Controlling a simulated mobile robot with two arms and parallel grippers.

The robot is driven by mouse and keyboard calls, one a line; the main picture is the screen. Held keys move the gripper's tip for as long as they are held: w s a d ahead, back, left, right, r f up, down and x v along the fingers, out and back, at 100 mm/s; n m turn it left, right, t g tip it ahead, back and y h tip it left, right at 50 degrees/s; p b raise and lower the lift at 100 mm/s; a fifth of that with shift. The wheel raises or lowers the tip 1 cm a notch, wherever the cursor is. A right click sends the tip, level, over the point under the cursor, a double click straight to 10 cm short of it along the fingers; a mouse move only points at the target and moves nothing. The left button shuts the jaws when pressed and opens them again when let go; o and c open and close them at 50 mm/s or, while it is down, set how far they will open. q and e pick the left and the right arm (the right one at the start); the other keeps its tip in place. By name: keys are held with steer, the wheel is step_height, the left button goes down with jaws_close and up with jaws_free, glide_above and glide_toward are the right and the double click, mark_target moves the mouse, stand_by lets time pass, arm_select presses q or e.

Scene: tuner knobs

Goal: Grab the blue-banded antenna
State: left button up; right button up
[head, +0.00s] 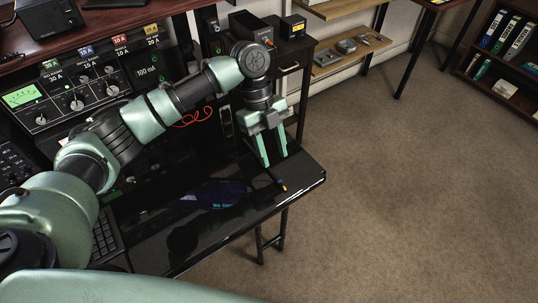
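My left gripper (275,160) points down over the far right part of the glossy black table (306,178). Its two green fingers stand apart with a gap between them, and I see nothing held there. A thin dark rod with an orange end (284,187) lies on the table just below the fingers. Its other end runs up toward the fingertips; I cannot tell whether they touch it. I cannot make out a blue band on it, so I cannot tell whether it is the blue-banded antenna. My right gripper is not in view.
A panel with knobs and a green-lit meter (22,95) stands behind my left arm. A red coiled cord (194,117) hangs at the back of the table. A dark bluish patch (215,193) shows on the tabletop. Carpet (400,200) lies clear on the right.

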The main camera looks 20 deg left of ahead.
mark_target(278, 179)
arm_select(q)
steer(key=f, duration=0.1)
steer(key=s+f, duration=0.1)
steer(key=d+f, duration=0.1)
steer(key=shift+s, duration=0.3)
steer(key=shift+p+x, duration=0.35)
steer(key=shift+x, duration=0.8)
steer(key=shift+f, duration=0.5)
jaws_close()
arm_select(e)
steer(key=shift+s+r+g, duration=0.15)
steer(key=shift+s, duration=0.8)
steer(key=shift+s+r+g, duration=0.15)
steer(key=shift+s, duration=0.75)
